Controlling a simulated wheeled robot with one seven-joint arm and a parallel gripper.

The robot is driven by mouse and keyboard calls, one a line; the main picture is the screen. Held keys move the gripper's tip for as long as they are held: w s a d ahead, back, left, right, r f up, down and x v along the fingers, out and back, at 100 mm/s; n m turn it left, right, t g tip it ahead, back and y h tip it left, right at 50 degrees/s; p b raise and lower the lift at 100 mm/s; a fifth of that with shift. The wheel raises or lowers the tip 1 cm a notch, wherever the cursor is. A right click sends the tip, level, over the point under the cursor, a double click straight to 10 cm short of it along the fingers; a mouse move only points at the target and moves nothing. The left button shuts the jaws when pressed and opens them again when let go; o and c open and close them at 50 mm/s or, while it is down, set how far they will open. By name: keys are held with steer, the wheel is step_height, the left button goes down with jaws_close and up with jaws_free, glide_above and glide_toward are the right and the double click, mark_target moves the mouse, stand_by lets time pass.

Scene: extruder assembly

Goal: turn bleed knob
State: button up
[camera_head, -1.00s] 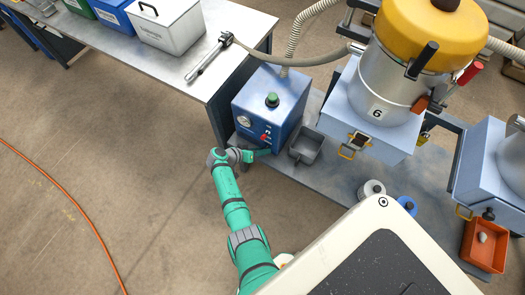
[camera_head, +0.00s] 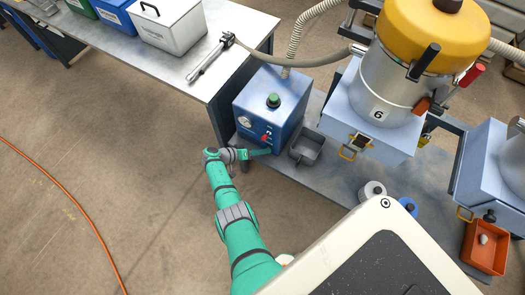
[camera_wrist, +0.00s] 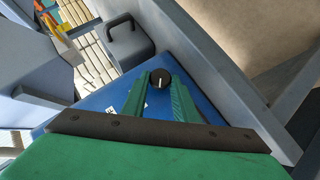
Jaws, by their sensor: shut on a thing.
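The bleed knob (camera_wrist: 160,76) is a small round black knob with a white pointer line, seen in the wrist view on the blue face of a box. My gripper (camera_wrist: 160,85) has its green fingers on either side of the knob and is shut on it. In the head view my gripper (camera_head: 264,152) is at the low front of the blue box (camera_head: 290,92). The knob is hidden there. The box carries a green top button (camera_head: 273,100), a gauge (camera_head: 244,121) and a red control (camera_head: 265,137).
A workbench (camera_head: 215,78) with bins is behind left. A large canister with a yellow top (camera_head: 432,35) stands at right. The floor left of my arm is open, with an orange cable (camera_head: 80,216).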

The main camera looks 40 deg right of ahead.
steer(key=shift+a, duration=0.1)
steer(key=o, duration=1)
steer(key=v, duration=1)
steer(key=shift+a+r, duration=0.2)
steer(key=shift+a, duration=0.05)
